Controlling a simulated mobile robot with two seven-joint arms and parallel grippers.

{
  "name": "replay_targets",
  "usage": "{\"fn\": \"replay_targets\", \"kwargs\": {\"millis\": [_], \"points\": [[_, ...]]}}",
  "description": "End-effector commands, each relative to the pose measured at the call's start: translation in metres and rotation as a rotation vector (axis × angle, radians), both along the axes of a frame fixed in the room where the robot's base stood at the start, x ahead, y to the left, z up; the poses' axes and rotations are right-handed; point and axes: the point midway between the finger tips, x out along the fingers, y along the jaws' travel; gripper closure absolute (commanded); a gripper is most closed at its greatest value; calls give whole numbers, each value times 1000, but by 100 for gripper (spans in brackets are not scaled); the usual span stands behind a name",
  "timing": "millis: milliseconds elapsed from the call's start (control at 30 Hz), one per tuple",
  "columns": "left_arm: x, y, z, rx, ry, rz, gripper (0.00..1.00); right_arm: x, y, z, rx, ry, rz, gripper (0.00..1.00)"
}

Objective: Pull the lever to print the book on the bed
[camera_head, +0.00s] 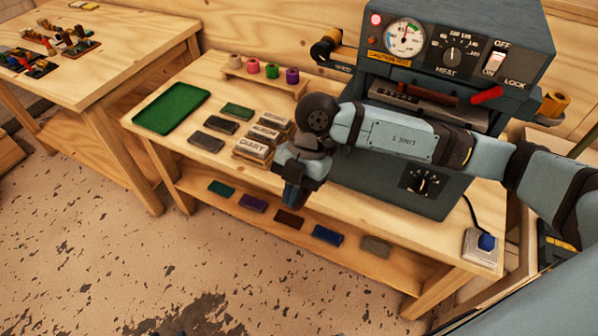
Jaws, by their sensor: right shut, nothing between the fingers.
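The dark blue-grey press (525,45) stands at the right end of the workbench, with a gauge, a heat dial and an off/on switch on its front. A red handle (487,95) sticks out below the lock label; it seems to be the lever. A dark red bar-like piece (428,92) shows in the opening left of it. My right arm crosses in front of the press and hides much of its lower front, so I cannot make out the book or the bed. My right gripper (292,198) is shut and empty, pointing down at the bench's front edge, apart from the handle. My left gripper is out of view.
On the workbench (185,85) are a green tray (171,110), several dark blocks, labelled boxes (253,147) and a rack of coloured foil rolls (272,71). Several books lie on the lower shelf (340,258). Another table (110,50) stands left; the floor in front is clear.

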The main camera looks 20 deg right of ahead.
Motion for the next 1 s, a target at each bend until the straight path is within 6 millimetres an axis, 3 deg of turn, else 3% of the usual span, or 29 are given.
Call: {"fn": "replay_targets", "kwargs": {"millis": [100,333,1000], "points": [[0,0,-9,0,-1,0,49,-3,3,-20,-1,3,0,100],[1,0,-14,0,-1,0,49,-5,4,-38,-3,3,-1,100],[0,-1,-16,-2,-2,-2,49,-3,2,-47,-13,2,-7,100]]}}
